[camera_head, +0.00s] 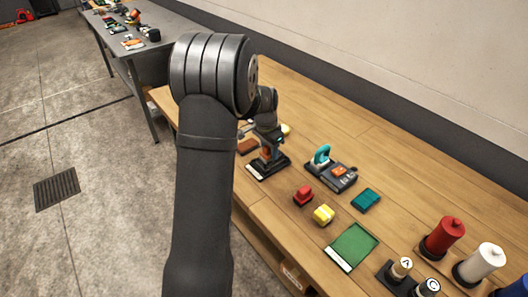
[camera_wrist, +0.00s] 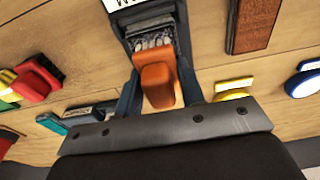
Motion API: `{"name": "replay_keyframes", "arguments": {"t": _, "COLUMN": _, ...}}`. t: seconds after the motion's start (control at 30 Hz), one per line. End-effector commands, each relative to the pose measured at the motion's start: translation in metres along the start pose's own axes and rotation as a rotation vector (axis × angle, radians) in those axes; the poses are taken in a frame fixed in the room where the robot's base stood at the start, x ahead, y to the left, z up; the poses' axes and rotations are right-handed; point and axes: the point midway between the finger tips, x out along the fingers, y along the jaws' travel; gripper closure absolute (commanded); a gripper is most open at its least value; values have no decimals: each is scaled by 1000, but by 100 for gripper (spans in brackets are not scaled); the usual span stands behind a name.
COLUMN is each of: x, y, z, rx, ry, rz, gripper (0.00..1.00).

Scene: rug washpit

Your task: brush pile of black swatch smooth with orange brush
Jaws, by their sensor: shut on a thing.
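My gripper (camera_wrist: 160,92) is shut on the orange brush (camera_wrist: 158,76), with one finger on each side of its handle. The brush's pale bristles (camera_wrist: 153,43) are over the black swatch (camera_wrist: 151,22), at or very near its pile; exact contact I cannot tell. The swatch has a white label edge at the top of the wrist view. In the head view the black swatch (camera_head: 268,170) lies on the bench below my gripper (camera_head: 270,150), and only a little orange of the brush shows between the fingers. Part of the swatch is hidden.
A brown swatch (camera_wrist: 254,22) lies beside the black one.

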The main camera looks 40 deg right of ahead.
Motion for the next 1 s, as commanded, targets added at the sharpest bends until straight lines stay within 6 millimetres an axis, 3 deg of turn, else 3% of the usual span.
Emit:
{"name": "replay_keyframes", "arguments": {"t": 0.57, "x": 6, "y": 1, "z": -51, "rx": 2, "ry": 3, "rz": -2, "gripper": 89}}
{"name": "replay_keyframes", "arguments": {"t": 1.0, "x": 1, "y": 0, "z": -7, "rx": -1, "ry": 0, "rz": -1, "gripper": 89}}
